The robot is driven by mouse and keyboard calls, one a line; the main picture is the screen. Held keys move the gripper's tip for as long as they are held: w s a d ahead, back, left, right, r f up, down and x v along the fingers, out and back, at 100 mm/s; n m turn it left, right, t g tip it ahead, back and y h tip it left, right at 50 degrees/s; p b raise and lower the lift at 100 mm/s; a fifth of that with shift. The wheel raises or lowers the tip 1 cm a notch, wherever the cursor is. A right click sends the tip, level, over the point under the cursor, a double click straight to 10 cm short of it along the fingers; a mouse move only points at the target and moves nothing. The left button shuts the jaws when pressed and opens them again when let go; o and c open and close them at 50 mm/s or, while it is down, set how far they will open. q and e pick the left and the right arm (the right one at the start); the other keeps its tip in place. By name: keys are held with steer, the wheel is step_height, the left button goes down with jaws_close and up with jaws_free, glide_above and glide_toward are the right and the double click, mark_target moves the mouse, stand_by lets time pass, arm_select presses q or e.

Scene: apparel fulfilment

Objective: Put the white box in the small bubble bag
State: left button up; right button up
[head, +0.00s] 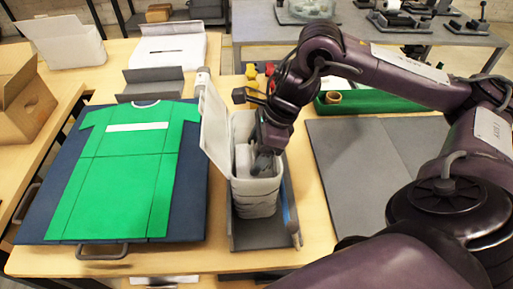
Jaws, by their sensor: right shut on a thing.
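The small bubble bag (256,198) stands upright in a grey holder, its mouth open at the top and a pale flap (214,125) raised on its left. My right gripper (262,163) reaches down into the bag's mouth from the right. It is shut on the white box (243,158), of which only a pale part shows inside the mouth. The fingertips are partly hidden by the box and the bag wall. My left gripper is not in view.
A green shirt (125,170) lies flat on a dark blue board (195,190) to the left. A grey mat (350,175) lies to the right. Open cartons, including a brown one (22,105) and a white one (62,42), stand at upper left. A green tray (375,103) is behind the mat.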

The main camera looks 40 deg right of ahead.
steer(key=o, duration=1.7)
steer(key=shift+c, duration=0.2)
steer(key=shift+o, duration=0.2)
steer(key=shift+r, duration=0.15)
step_height(320, 180, up, 7)
steer(key=p, duration=0.5)
steer(key=shift+p, duration=0.3)
